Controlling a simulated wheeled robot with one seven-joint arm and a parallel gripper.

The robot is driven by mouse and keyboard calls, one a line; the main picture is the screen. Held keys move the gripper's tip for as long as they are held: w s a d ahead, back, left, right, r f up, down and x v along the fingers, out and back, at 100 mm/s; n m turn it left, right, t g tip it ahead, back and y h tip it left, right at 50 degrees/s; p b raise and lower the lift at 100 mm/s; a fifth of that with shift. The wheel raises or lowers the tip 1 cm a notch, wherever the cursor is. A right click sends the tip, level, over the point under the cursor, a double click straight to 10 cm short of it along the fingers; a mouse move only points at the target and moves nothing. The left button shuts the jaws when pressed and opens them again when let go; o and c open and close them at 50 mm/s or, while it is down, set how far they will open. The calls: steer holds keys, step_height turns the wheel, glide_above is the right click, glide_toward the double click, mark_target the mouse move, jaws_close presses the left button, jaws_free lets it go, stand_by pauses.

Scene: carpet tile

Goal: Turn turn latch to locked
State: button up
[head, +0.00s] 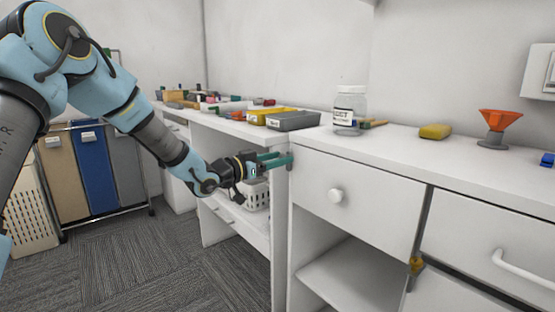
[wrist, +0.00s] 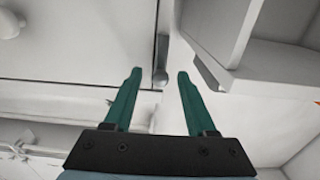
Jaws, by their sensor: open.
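A small grey metal piece, which looks like the turn latch (wrist: 161,58), shows in the wrist view on the white cabinet front beside a panel edge. It is long and narrow with a rounded end. My gripper (wrist: 158,74) is open, with its two green fingers apart and the latch's rounded end between and just beyond the tips. I cannot tell whether they touch. In the head view my gripper (head: 285,160) reaches the cabinet's left front edge, beside the white drawer (head: 352,198); its fingers largely hide the latch there.
A jar (head: 349,112), a yellow block (head: 435,131) and an orange funnel (head: 499,121) stand on the white counter. A small yellow fitting (head: 416,265) sits at the cabinet front further right. A white basket (head: 257,195) is behind my gripper. Carpet (head: 170,262) is clear at front left.

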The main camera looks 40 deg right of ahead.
steer(key=shift+c, duration=0.4)
jaws_close()
